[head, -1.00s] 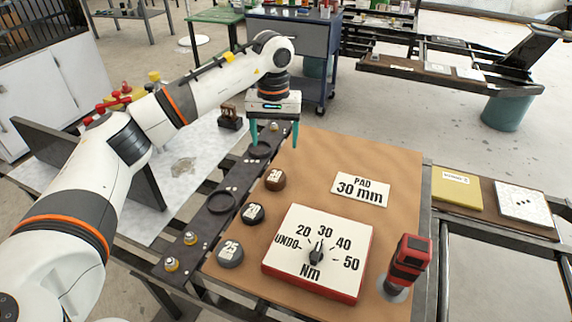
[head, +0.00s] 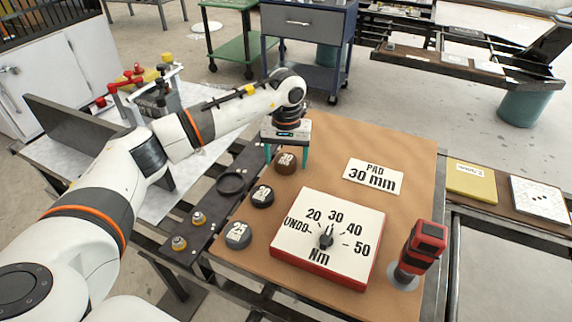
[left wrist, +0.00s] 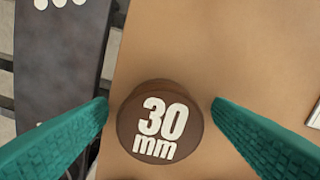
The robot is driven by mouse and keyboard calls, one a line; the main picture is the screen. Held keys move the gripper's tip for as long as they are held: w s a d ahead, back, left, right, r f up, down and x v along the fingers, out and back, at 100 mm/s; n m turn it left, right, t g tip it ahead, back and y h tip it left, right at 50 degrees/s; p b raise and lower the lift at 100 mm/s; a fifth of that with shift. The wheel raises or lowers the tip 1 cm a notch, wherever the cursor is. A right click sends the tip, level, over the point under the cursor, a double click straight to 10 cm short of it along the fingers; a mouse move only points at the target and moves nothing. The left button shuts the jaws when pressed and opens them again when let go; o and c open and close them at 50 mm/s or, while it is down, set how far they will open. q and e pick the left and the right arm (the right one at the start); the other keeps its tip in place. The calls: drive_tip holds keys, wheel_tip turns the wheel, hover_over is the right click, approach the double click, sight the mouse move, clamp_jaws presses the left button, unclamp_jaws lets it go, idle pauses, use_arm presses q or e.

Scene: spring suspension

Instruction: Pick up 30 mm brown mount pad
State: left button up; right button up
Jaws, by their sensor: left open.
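The brown mount pad (head: 286,164) is a round puck on the brown board, farthest back in a row of three pads. In the left wrist view the pad (left wrist: 159,128) shows "30 mm" in white on its top. My left gripper (head: 287,160) is open above it, fingers pointing down. In the left wrist view its teal fingers stand on both sides of the pad, with a gap on each side. I cannot tell how far the fingertips reach down beside it. My right gripper is not in view.
Two dark pads, one (head: 262,197) in the middle and one marked 25 (head: 238,235), stand nearer. A dial box (head: 325,275), a "PAD 30 mm" card (head: 373,176) and a red-black tool (head: 419,251) are on the board. A dark bar (head: 213,208) lies left.

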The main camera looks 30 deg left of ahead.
use_arm(q)
drive_tip(key=shift+r, duration=0.1)
drive_tip(key=c, duration=1.1)
